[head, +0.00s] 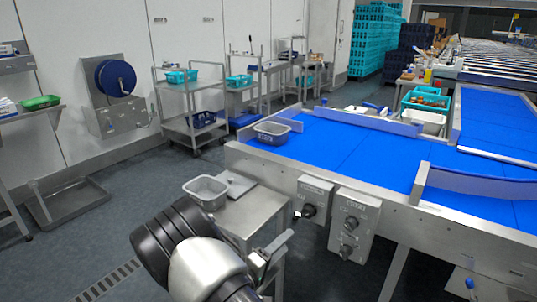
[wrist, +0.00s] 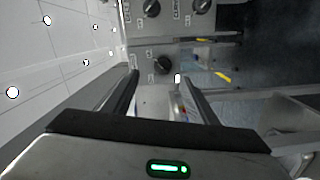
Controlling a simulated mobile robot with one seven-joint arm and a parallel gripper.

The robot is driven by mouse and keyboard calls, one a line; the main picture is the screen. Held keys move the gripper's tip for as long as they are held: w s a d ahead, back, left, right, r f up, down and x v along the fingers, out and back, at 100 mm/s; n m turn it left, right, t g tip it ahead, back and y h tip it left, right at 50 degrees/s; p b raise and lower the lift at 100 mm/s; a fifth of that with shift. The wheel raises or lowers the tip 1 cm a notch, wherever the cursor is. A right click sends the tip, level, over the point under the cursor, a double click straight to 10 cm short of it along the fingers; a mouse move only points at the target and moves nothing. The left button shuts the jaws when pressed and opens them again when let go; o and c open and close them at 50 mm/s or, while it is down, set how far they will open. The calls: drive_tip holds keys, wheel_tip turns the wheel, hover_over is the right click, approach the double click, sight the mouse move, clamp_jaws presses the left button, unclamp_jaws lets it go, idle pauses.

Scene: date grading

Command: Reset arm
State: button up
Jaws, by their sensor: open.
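My gripper (head: 268,256) is in the lower middle of the head view, held in front of a small metal side table (head: 262,208). In the wrist view my gripper (wrist: 157,80) shows two dark fingers spread apart, with nothing between them. Beyond the fingers the wrist view shows control boxes with black knobs (wrist: 163,65). In the head view the arm is folded low, and part of the table is hidden behind it.
A grey tub (head: 206,190) stands on the side table. Another grey tub (head: 271,133) is on the blue conveyor belt (head: 345,143). Two control boxes (head: 352,224) hang on the conveyor's front side. Grey trolleys (head: 190,105) stand along the wall.

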drive_tip(key=s+d+r+m+g+h, duration=0.1)
drive_tip(key=s+d+r+m+g, duration=0.25)
drive_tip(key=d+r+g, duration=0.2)
drive_tip(key=s+d+r+m+g, duration=0.2)
drive_tip(key=s+d+r+g, duration=0.2)
drive_tip(key=d+r, duration=0.15)
drive_tip(key=s+d+r+m+g+y, duration=0.1)
drive_tip(key=s+d+r+y, duration=0.2)
drive_tip(key=s, duration=0.4)
drive_tip(key=s+d+r+m+g+y, duration=0.1)
drive_tip(key=s+r+m+g+y, duration=0.1)
drive_tip(key=s+r+y, duration=0.4)
drive_tip(key=s+a+r+t+y, duration=0.3)
drive_tip(key=s+a+r+t, duration=0.3)
drive_tip(key=s, duration=0.4)
wheel_tip(320, 180, up, 23)
drive_tip(key=g+p, duration=0.1)
drive_tip(key=p, duration=2.1)
drive_tip(key=shift+w+n+p, duration=0.25)
drive_tip(key=shift+n+p, duration=0.15)
drive_tip(key=shift+n, duration=0.05)
drive_tip(key=shift+g, duration=0.25)
